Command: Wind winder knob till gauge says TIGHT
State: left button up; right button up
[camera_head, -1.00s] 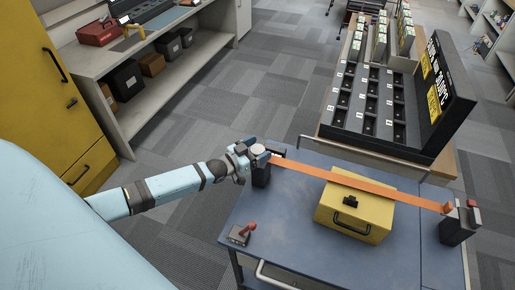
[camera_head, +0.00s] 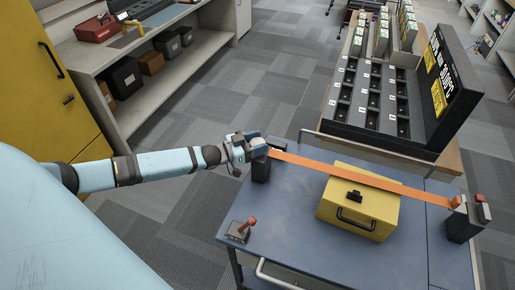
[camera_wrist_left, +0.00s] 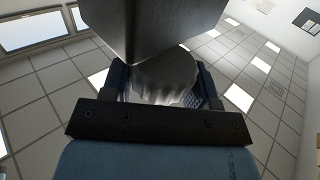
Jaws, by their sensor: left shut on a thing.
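My left gripper (camera_head: 254,148) is at the black winder post (camera_head: 261,170) on the left side of the blue cart top. Its fingers are shut on the winder knob; in the left wrist view the grey ridged knob (camera_wrist_left: 165,82) sits between the two blue fingers. A dark block hides part of the knob there. An orange strap (camera_head: 320,167) runs from the winder post over a yellow case (camera_head: 358,211) to a black post (camera_head: 463,224) at the right. I cannot read any gauge. My right gripper is not in view.
A small plate with a red-handled lever (camera_head: 240,230) is on the cart top (camera_head: 290,245), front left. Behind the cart stands a table with a black slotted rack (camera_head: 375,105). A shelf unit (camera_head: 165,75) and yellow cabinet (camera_head: 65,110) are at the left. Grey carpet lies between.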

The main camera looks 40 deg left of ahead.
pick_arm(q)
jog(key=m+g+h+b, duration=0.2)
jog(key=h+b, duration=0.1)
jog(key=shift+w+a+f+m, duration=0.1)
jog(key=shift+f+m, duration=0.1)
jog(key=shift+m, duration=0.2)
jog(key=m+g+h+b, duration=0.2)
jog(key=g, duration=0.1)
jog(key=shift+r+m+g+h, duration=0.1)
jog(key=shift+m+g+h, duration=0.7)
jog(key=shift+g, duration=0.4)
jog(key=shift+r, duration=0.1)
jog(key=o, duration=0.9)
